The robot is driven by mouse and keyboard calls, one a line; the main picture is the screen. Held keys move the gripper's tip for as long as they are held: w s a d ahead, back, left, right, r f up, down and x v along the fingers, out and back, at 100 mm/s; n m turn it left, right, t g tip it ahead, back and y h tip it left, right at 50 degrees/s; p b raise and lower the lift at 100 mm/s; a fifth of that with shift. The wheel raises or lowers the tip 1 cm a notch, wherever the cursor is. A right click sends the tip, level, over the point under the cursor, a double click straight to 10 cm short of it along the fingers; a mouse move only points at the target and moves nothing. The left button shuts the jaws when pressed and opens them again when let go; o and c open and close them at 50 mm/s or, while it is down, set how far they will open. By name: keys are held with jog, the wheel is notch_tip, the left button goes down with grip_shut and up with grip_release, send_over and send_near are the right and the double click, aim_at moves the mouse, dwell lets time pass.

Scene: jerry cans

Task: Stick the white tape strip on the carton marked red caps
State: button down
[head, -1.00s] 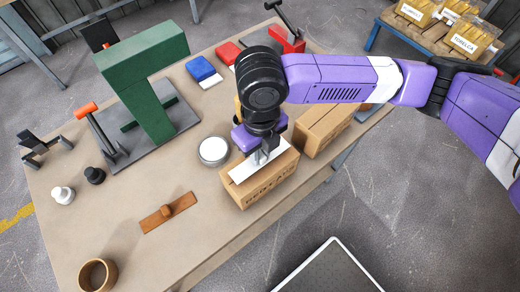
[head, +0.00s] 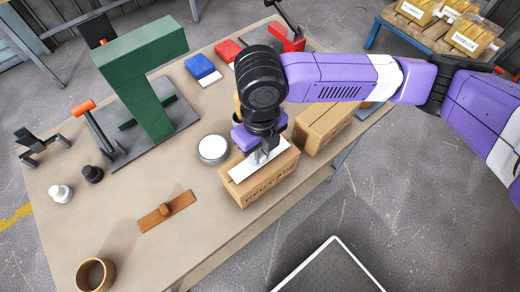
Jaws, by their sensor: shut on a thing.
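The carton marked red caps (head: 262,193) stands at the right front edge of the table, its dark lettering on the front side partly readable. The white tape strip (head: 242,172) lies over the carton's top, long side along it. My gripper (head: 257,158) points down over the carton and is shut on the strip. The arm hides part of the strip, and I cannot tell whether its whole length touches the carton.
A second carton (head: 322,127) stands behind to the right. A round tin with a white top (head: 213,150) sits close to the left. A wooden tool (head: 167,211), a green press (head: 143,75) and a brown cup (head: 96,274) are further left.

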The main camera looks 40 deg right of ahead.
jog(key=shift+f+b, duration=0.55)
jog(key=shift+b, duration=0.05)
dwell(0.6)
jog(key=c, duration=1.2)
grip_release()
jog(key=shift+c, duration=0.2)
jog(key=shift+r, duration=0.15)
notch_tip(320, 180, up, 8)
jog(key=shift+f+b, duration=0.2)
jog(key=shift+b, duration=0.1)
